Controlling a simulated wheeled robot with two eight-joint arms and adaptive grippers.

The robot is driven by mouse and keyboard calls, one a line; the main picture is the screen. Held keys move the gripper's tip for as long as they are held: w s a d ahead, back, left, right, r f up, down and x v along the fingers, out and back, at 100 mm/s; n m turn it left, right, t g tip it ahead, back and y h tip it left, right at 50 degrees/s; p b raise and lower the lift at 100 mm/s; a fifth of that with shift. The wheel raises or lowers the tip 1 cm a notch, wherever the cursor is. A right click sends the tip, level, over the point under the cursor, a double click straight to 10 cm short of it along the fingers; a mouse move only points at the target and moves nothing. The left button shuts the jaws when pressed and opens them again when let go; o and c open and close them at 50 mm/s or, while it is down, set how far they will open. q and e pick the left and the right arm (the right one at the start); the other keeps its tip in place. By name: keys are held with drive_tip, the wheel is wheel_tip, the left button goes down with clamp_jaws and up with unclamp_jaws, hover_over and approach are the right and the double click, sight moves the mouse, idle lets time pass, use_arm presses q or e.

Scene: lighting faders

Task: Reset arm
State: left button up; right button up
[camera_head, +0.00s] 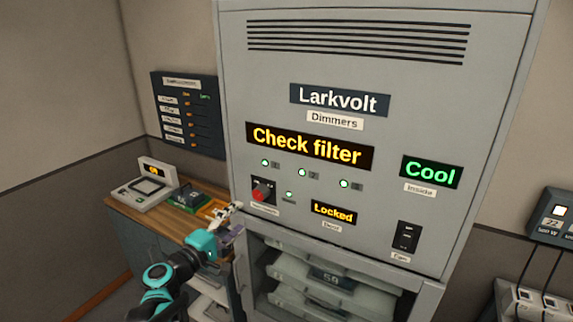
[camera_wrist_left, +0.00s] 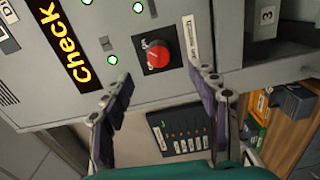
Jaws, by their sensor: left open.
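My left arm comes in from the lower left in the head view, and its left gripper (camera_head: 229,219) is in front of the lower left of the grey dimmer cabinet (camera_head: 430,120). In the left wrist view the gripper (camera_wrist_left: 158,80) is open, with nothing between its fingers. A red rotary knob (camera_head: 261,193) is on the cabinet front, just above and right of the gripper. The knob also shows beyond the fingertips in the left wrist view (camera_wrist_left: 157,54), apart from them. My right gripper is in neither view.
A wooden counter (camera_head: 122,216) at left carries a grey device (camera_head: 141,196) and several small items. Below the panel, an open bay holds grey trays (camera_head: 330,275). The cabinet displays read "Check filter" (camera_head: 309,146), "Locked" (camera_head: 333,213) and "Cool" (camera_head: 430,172).

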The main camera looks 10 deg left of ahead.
use_arm(q)
drive_tip(key=s+d+f+m+g+b, duration=0.5)
drive_tip(key=s+d+f+m+g, duration=0.15)
drive_tip(key=s+d+f, duration=0.45)
drive_tip(key=s+a+f+m+g+y+b, duration=0.1)
drive_tip(key=s+a+f+m+y+b, duration=0.1)
drive_tip(key=s+f, duration=0.4)
drive_tip(key=s+a+f+m+g+y+b, duration=0.2)
drive_tip(key=s+f+m+y, duration=0.1)
drive_tip(key=s+f+m, duration=0.2)
drive_tip(key=s+f, duration=0.2)
drive_tip(key=s, duration=0.1)
drive_tip(key=shift+s+a+y+b, duration=0.15)
drive_tip(key=shift+a+y+b, duration=0.15)
drive_tip(key=shift+a+y, duration=0.1)
